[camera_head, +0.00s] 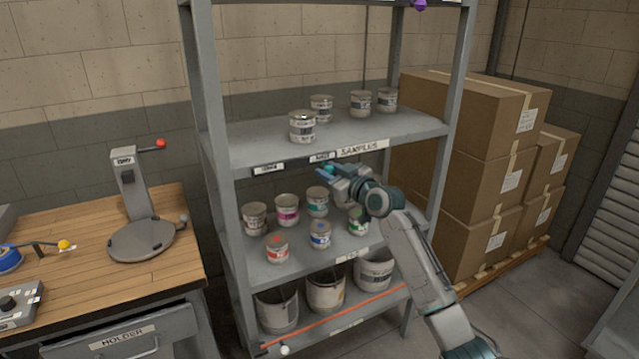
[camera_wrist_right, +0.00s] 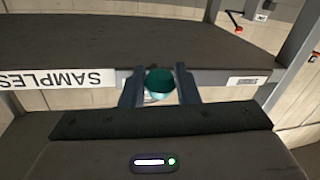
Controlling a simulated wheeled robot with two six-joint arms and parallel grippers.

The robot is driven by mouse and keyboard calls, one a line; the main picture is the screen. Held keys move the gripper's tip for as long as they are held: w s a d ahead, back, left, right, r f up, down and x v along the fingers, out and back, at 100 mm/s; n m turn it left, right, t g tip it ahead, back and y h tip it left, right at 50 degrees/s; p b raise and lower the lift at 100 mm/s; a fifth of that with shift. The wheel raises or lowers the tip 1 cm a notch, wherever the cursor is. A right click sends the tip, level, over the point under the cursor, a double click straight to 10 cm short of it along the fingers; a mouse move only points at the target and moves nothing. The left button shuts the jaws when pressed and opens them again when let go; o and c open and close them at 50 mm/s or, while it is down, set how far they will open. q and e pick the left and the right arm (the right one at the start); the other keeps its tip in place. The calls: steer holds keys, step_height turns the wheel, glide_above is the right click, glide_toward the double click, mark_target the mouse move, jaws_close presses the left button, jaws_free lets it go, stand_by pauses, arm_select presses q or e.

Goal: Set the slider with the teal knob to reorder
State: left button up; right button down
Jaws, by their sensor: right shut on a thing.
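The teal knob (camera_wrist_right: 160,80) sits between the two fingers of my right gripper (camera_wrist_right: 160,88) in the right wrist view, at the front edge of the samples shelf. In the head view my right gripper (camera_head: 327,173) reaches this edge from the right and mostly hides the knob. The gripper is shut on the knob. Two small label plates are on the shelf edge: one (camera_head: 322,157) just above the gripper, the other (camera_head: 268,168) farther left. Their lettering is too small to read surely. My left gripper is not in view.
Several cans stand on the samples shelf (camera_head: 250,145) above. More cans, including a red-marked one (camera_head: 277,248), stand on the shelf below, close under my right arm. Cardboard boxes (camera_head: 470,110) are stacked at the right. A wooden workbench (camera_head: 70,230) stands at the left.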

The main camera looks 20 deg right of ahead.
steer(key=shift+d, duration=0.1)
steer(key=c, duration=1.4)
jaws_free()
steer(key=shift+d, duration=0.2)
steer(key=shift+s+f, duration=0.15)
steer(key=shift+s, duration=0.25)
steer(key=b+v, duration=0.2)
steer(key=v, duration=0.8)
steer(key=shift+b, duration=0.4)
